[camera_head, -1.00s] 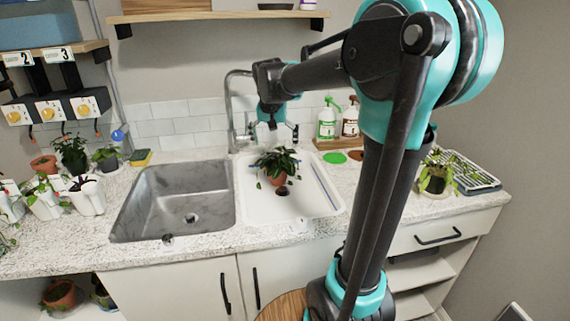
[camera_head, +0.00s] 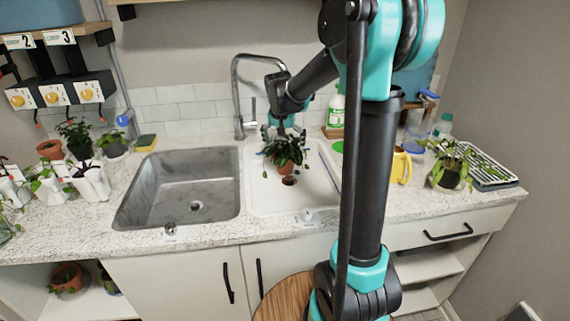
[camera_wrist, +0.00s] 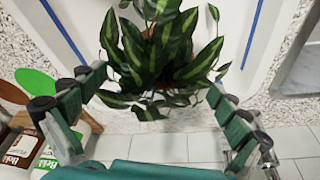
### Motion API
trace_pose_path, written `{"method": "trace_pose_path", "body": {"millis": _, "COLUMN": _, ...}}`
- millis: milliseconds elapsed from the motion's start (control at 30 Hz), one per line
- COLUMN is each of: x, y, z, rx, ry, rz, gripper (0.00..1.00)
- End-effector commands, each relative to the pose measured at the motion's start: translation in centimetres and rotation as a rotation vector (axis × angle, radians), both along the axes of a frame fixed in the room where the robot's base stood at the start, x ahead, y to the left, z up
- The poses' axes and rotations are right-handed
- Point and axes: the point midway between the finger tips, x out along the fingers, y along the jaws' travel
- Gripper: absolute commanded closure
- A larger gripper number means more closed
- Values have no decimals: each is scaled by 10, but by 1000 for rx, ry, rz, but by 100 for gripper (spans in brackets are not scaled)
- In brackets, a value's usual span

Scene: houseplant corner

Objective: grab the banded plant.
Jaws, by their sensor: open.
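The plant with pale bands along its dark green leaves (camera_head: 286,150) stands upright in a terracotta pot (camera_head: 286,168) in the white basin. In the wrist view its banded leaves (camera_wrist: 160,45) fill the top middle and hide most of the pot. My gripper (camera_head: 281,127) is just above and behind the plant in the head view. In the wrist view my gripper (camera_wrist: 157,86) is open, one finger either side of the lower leaves. The leaf tips reach between the fingers. I cannot tell whether any leaf touches them.
A grey sink (camera_head: 185,185) lies left of the white basin (camera_head: 322,190). A tall tap (camera_head: 237,100) stands behind. A yellow jug (camera_head: 402,166), another potted plant (camera_head: 449,165) and a rack (camera_head: 492,170) stand to the right. Several pots crowd the left counter.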

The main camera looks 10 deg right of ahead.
Motion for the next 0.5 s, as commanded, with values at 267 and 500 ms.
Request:
{"method": "trace_pose_path", "body": {"millis": 267, "x": 7, "y": -2, "z": -22, "rx": 0, "ry": 0, "rz": -1, "gripper": 0}}
{"method": "trace_pose_path", "body": {"millis": 500, "x": 15, "y": -5, "z": -51, "rx": 0, "ry": 0, "rz": -1, "gripper": 0}}
